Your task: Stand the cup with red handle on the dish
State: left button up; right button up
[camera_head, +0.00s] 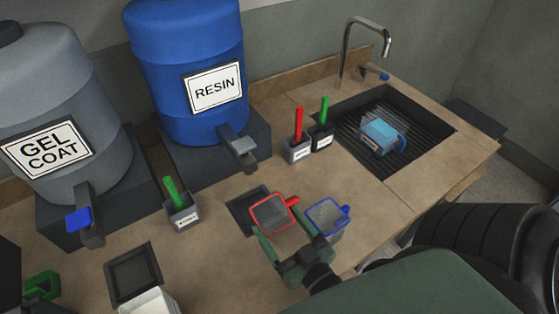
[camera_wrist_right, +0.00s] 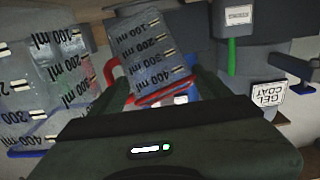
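The clear measuring cup with a red rim and red handle (camera_head: 272,212) is at mid-counter in the head view. In the right wrist view the cup (camera_wrist_right: 152,52) shows its millilitre marks, its red rim nearest me. A dark square dish (camera_head: 238,198) lies partly hidden behind it; I cannot tell whether the cup touches it. Another dark square dish (camera_head: 133,272) lies at the lower left. My left gripper is not in view.
A blue-rimmed cup (camera_head: 327,215) stands close on the right of the red one. Behind are the resin drum (camera_head: 190,70), gel coat drum (camera_head: 60,115) and holders with red (camera_head: 298,125) and green handles (camera_head: 323,110). The sink (camera_head: 425,122) is at right. A white container (camera_head: 153,301) is at lower left.

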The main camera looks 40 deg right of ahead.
jog(key=o, duration=0.4)
jog(key=shift+o, duration=0.2)
jog(key=s+b, duration=0.1)
jog(key=s, duration=0.2)
jog(key=s+b, duration=0.1)
jog(key=s, duration=0.2)
jog(key=shift+s+a+f, duration=0.15)
jog(key=shift+s+a, duration=0.05)
jog(key=shift+s, duration=0.7)
jog(key=shift+s, duration=0.1)
